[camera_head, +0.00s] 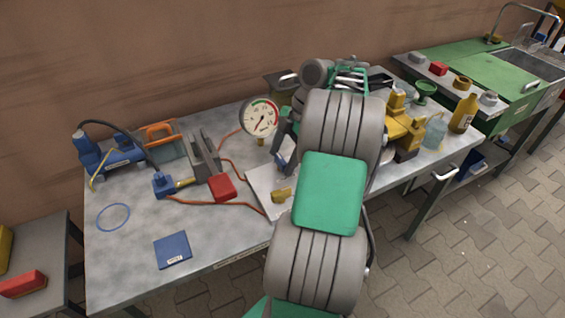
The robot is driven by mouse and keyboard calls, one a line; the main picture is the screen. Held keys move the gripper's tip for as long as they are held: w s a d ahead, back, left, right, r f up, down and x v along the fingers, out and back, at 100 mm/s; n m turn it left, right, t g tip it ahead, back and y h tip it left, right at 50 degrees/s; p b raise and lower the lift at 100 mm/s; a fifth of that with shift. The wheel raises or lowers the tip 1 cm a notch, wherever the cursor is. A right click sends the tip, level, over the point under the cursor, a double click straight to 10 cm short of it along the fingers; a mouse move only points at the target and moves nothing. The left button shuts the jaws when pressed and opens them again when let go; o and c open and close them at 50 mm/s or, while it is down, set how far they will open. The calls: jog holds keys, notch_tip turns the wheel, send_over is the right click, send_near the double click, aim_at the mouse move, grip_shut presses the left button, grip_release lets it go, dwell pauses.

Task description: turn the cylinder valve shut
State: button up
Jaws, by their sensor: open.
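I cannot make out the cylinder valve for certain. A brass fitting (281,195) lies on a pale plate beside my arm. A blue fitting with a brass end (165,184) lies on the left of the bench, with an orange hose running from it. My gripper (284,152) shows only in part as dark pieces left of my forearm, above the bench. The forearm hides the rest of it and whatever lies behind. It is open, and I see nothing held in it.
The metal bench (130,265) also carries a round dial gauge (262,117), a red block (222,186), a blue pad (173,250) and a blue ring (113,217). Yellow parts (403,125) and bottles crowd the right end. The front left is mostly clear.

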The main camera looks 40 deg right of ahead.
jog(key=shift+c, duration=0.3)
jog(key=c, duration=1.3)
jog(key=shift+m, duration=0.3)
jog(key=m+t+b, duration=0.1)
jog(key=m+b, duration=0.1)
jog(key=m, duration=0.1)
jog(key=shift+s+h, duration=0.15)
jog(key=shift+h, duration=0.15)
jog(key=m+b, duration=0.1)
jog(key=m, duration=0.1)
jog(key=m+t+h+b, duration=0.1)
jog(key=m, duration=0.2)
jog(key=shift+a+t, duration=0.15)
jog(key=shift+t, duration=0.15)
jog(key=m+h, duration=0.1)
jog(key=m, duration=0.1)
jog(key=m+h+b, duration=0.1)
jog(key=m, duration=0.1)
jog(key=shift+a+t, duration=0.15)
jog(key=shift+t, duration=0.25)
jog(key=m+h, duration=0.1)
jog(key=m, duration=0.1)
jog(key=m+b, duration=0.1)
jog(key=m, duration=0.2)
jog(key=shift+a+r+h, duration=0.1)
jog(key=shift+h, duration=0.3)
jog(key=shift+m, duration=0.3)
